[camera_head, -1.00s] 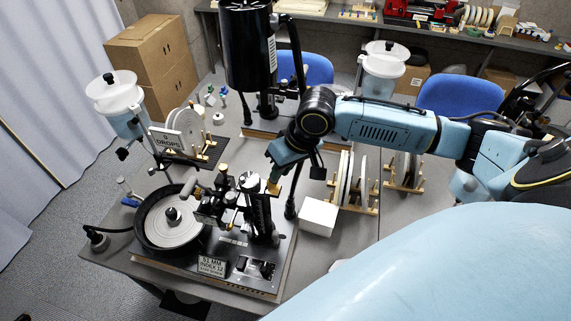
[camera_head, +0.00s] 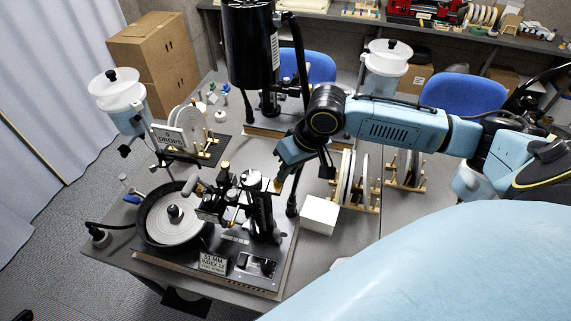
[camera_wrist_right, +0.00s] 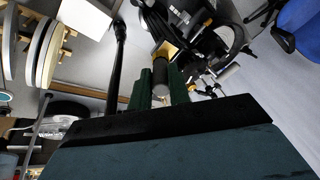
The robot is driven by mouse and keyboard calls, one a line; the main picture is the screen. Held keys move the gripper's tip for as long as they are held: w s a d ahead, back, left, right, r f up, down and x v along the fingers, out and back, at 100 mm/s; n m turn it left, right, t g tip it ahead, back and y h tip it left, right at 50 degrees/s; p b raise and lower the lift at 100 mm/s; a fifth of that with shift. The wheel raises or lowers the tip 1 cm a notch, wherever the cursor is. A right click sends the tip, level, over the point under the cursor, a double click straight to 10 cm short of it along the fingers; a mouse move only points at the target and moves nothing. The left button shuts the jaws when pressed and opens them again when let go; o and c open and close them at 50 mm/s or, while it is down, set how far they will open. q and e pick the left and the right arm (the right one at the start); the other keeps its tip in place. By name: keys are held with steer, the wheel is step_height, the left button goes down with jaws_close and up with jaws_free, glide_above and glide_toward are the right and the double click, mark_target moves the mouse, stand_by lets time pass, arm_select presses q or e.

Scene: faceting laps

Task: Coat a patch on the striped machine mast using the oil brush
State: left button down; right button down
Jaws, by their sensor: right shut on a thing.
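The faceting machine's dark mast (camera_head: 262,212) stands upright at the right of the round lap, on the machine's base plate; I cannot make out its stripes. My right gripper (camera_head: 279,184) is just behind and above the mast, pointing down. In the right wrist view, my right gripper (camera_wrist_right: 161,88) is shut on the oil brush (camera_wrist_right: 160,70), a dark handle with a yellowish part at its far end. That end is close to the machine's metal parts (camera_wrist_right: 205,45); I cannot tell whether it touches the mast. My left gripper is not in view.
A white box (camera_head: 319,215) stands right of the machine. Racks of upright discs (camera_head: 346,178) are behind it. A tall black column (camera_head: 250,45) rises at the back. The round lap (camera_head: 172,222) lies left of the mast. A drip tank (camera_head: 120,92) stands further left.

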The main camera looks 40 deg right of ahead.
steer(key=shift+s+d, duration=0.2)
steer(key=shift+s, duration=0.05)
steer(key=shift+w+a, duration=0.75)
steer(key=shift+w, duration=0.05)
steer(key=shift+s+d, duration=0.75)
steer(key=shift+s, duration=0.05)
steer(key=shift+w+a, duration=0.75)
steer(key=shift+w, duration=0.05)
steer(key=shift+f, duration=0.1)
stand_by(0.3)
steer(key=shift+r, duration=3.05)
steer(key=shift+r, duration=0.15)
steer(key=shift+r, duration=1.35)
